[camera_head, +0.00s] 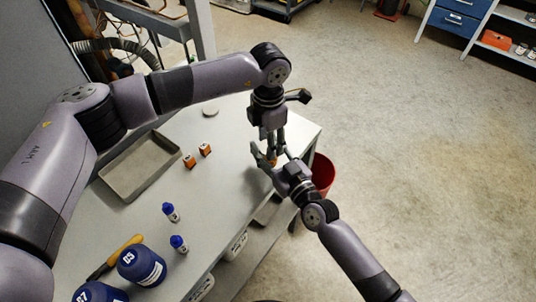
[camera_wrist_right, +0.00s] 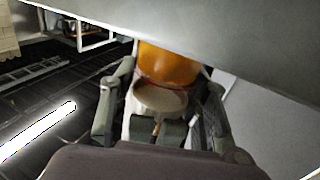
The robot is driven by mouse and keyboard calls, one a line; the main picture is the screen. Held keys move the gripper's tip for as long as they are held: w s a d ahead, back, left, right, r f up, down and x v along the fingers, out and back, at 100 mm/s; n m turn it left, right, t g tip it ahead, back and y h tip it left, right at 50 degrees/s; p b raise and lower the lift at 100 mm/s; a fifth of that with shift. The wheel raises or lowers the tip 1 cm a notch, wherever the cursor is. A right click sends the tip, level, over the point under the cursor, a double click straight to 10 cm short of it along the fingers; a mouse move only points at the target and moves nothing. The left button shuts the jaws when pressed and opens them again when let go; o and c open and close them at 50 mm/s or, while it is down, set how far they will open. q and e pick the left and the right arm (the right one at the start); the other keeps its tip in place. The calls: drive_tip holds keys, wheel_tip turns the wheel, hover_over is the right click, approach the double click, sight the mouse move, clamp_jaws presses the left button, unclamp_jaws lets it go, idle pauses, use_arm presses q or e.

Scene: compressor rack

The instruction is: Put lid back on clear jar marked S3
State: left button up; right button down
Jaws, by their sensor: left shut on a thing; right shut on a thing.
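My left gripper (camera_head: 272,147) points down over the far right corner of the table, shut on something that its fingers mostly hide. My right gripper (camera_head: 268,160) reaches in from the lower right, close against it. A small orange patch of a jar (camera_head: 274,163) shows between the two grippers. In the right wrist view, the jar looks clear with orange contents (camera_wrist_right: 168,65), between the fingers of my right gripper (camera_wrist_right: 160,95), which is shut on it. No S3 mark is readable. A flat grey disc (camera_head: 210,112) lies on the table; I cannot tell whether it is the lid.
The grey table (camera_head: 215,190) holds an empty tray (camera_head: 112,188), two small orange-and-white blocks (camera_head: 197,156), two small blue-capped bottles (camera_head: 174,227), and large blue jars (camera_head: 141,265) beside a yellow-handled tool (camera_head: 122,250). A red bin (camera_head: 323,172) stands beyond the right edge. The floor at right is clear.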

use_arm(q)
drive_tip(key=shift+w+a+m, duration=0.1)
drive_tip(key=shift+m, duration=0.6)
drive_tip(key=o, duration=1.3)
drive_tip(key=shift+c, duration=0.2)
drive_tip(key=shift+r, duration=2.3)
drive_tip(key=shift+r+n, duration=0.6)
drive_tip(key=shift+r, duration=0.55)
drive_tip(key=shift+c, duration=0.2)
drive_tip(key=shift+s+r+n, duration=0.2)
drive_tip(key=shift+r+n, duration=0.1)
drive_tip(key=shift+r, duration=0.05)
